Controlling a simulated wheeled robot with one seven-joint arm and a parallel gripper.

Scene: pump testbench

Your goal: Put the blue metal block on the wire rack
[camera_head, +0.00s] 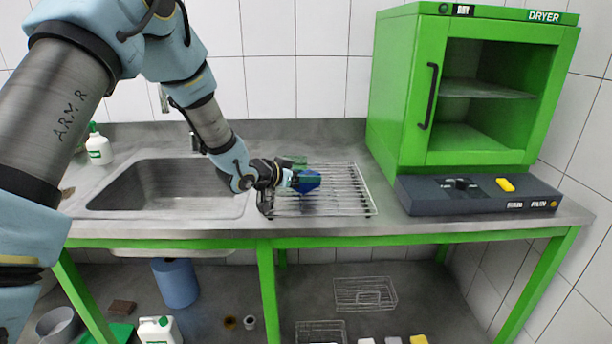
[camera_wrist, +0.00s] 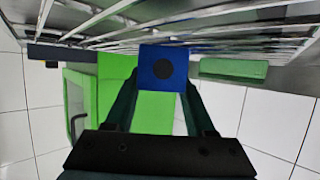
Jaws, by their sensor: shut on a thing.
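The blue metal block (camera_head: 309,181) is between the fingers of my gripper (camera_head: 295,180), over the left part of the wire rack (camera_head: 345,198). In the wrist view the blue block (camera_wrist: 163,68) shows a square face with a dark round hole, with a finger on each side. The rack's wires (camera_wrist: 110,38) run close by the block there. I cannot tell whether the block touches the wires. The rack stands on the counter between the sink and the dryer.
A green piece (camera_wrist: 233,69) is close by the rack wires beside the block. The steel sink (camera_head: 165,190) is left of the rack. The green dryer (camera_head: 400,100) and a dark control box (camera_head: 440,200) stand to the right. The rack's right part is clear.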

